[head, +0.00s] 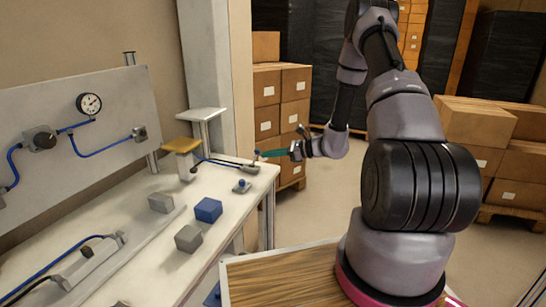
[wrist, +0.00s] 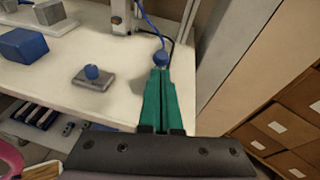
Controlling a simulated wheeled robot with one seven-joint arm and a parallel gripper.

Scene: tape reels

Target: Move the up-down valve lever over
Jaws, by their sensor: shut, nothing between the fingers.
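My gripper (head: 264,154) has its teal fingers shut with nothing between them, at the far right corner of the bench. In the wrist view the shut fingertips (wrist: 160,72) point at a blue ball knob (wrist: 160,58). The knob sits right at the tips; whether they touch is not clear. The knob appears to top the valve lever, with a blue hose (wrist: 150,24) behind it. In the head view the valve's grey base (head: 247,169) shows at the bench edge, and the fingertips are just above it. The lever's shaft is mostly hidden by the fingers.
A second blue knob (wrist: 91,72) stands on a grey plate (wrist: 93,81) nearby. A blue block (head: 208,210) and grey blocks (head: 188,239) lie on the white bench (head: 150,285). A yellow-topped stand (head: 181,146) and white post (head: 201,114) stand behind. Stacked cartons (head: 266,87) are beyond.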

